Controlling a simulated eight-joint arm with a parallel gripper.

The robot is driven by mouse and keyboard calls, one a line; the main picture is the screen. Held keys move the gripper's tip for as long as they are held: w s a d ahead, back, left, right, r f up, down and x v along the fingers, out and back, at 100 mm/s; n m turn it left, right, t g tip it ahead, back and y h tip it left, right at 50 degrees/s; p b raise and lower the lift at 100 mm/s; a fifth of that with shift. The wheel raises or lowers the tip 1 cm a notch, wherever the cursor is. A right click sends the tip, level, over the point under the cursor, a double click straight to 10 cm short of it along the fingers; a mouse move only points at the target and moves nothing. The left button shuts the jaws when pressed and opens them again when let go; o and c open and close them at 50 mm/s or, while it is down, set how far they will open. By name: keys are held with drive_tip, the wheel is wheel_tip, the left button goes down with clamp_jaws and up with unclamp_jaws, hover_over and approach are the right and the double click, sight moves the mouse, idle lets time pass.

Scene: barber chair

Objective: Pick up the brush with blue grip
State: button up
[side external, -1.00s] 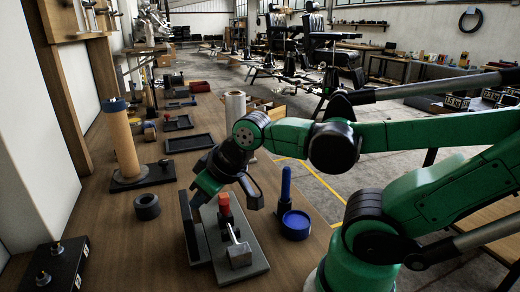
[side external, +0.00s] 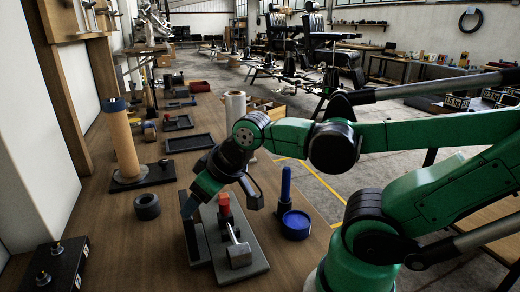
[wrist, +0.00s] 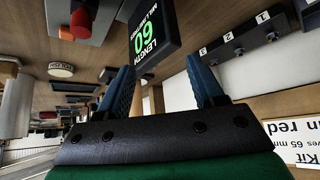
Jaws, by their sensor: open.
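No bristles of a brush can be made out. In the side external view, an upright blue handle-like piece (side external: 286,188) stands on the bench beside a round blue dish (side external: 296,224); it may be the blue grip. The blue handle cannot be picked out in the wrist view.
A grey plate fixture (side external: 255,265) with a red-topped post (side external: 224,204) is close to my gripper. A black display reading LENGTH 60 (wrist: 152,35) is close beyond the fingers.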

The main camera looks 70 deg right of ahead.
wheel_tip(320, 180, up, 5)
drive_tip(key=m+g, duration=0.5)
drive_tip(key=g, duration=0.2)
hover_over(287, 168)
drive_tip(key=shift+n, duration=0.3)
wheel_tip(287, 168, down, 4)
drive_tip(key=shift+f, duration=3.35)
clamp_jaws()
